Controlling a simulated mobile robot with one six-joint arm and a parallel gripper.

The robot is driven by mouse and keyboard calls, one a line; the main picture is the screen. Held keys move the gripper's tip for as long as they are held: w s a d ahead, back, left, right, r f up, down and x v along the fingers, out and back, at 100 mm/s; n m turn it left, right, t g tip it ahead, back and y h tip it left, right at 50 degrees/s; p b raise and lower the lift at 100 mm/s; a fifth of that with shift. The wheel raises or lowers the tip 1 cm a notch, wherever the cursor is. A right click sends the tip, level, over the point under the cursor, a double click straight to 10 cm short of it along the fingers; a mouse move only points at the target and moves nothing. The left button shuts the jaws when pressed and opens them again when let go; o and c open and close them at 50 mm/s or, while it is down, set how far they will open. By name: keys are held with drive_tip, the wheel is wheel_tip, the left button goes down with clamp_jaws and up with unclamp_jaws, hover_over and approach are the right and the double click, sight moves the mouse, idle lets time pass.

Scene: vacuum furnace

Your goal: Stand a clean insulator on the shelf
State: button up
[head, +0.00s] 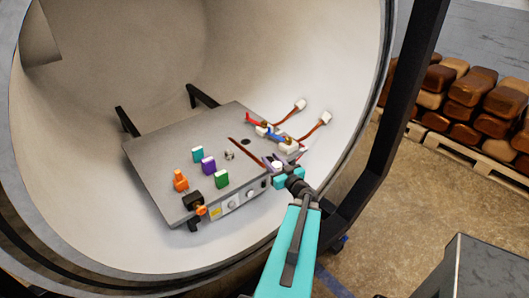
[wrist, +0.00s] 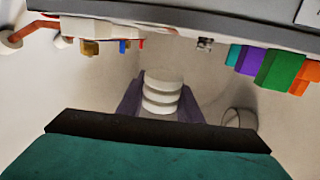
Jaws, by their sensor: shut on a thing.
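My gripper (head: 274,164) is at the right front edge of the grey shelf (head: 175,150) inside the round chamber. Its two purple fingers, also in the wrist view (wrist: 160,98), are shut on a white ribbed insulator (wrist: 162,88). In the head view the insulator (head: 277,165) shows only as a small white spot between the fingers. The shelf appears along the top of the wrist view (wrist: 230,22), apart from the insulator in that picture. I cannot tell how clean the insulator is beyond its plain white visible side.
On the shelf stand teal (head: 197,153), purple (head: 208,165), green (head: 221,178) and orange (head: 180,181) pieces. Red and blue handled parts (head: 265,130) with cables are at the back right. The shelf's left part is bare. The chamber rim (head: 375,110) curves around on the right.

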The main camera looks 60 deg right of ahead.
drive_tip(key=shift+w+d+f+b, duration=0.3)
drive_tip(key=shift+w+d+b, duration=0.3)
drive_tip(key=shift+b, duration=3.5)
drive_tip(key=b, duration=0.9)
drive_tip(key=shift+w+d, duration=0.25)
drive_tip(key=shift+w, duration=0.05)
drive_tip(key=shift+w+d+f, duration=0.15)
drive_tip(key=shift+w+d, duration=1.75)
drive_tip(key=shift+w, duration=0.05)
drive_tip(key=shift+w+d+f, duration=0.15)
drive_tip(key=shift+w+d, duration=1.7)
drive_tip(key=shift+w, duration=0.1)
drive_tip(key=shift+f, duration=0.15)
drive_tip(key=shift+f, duration=1.65)
drive_tip(key=shift+f, duration=0.1)
drive_tip(key=o, duration=1.1)
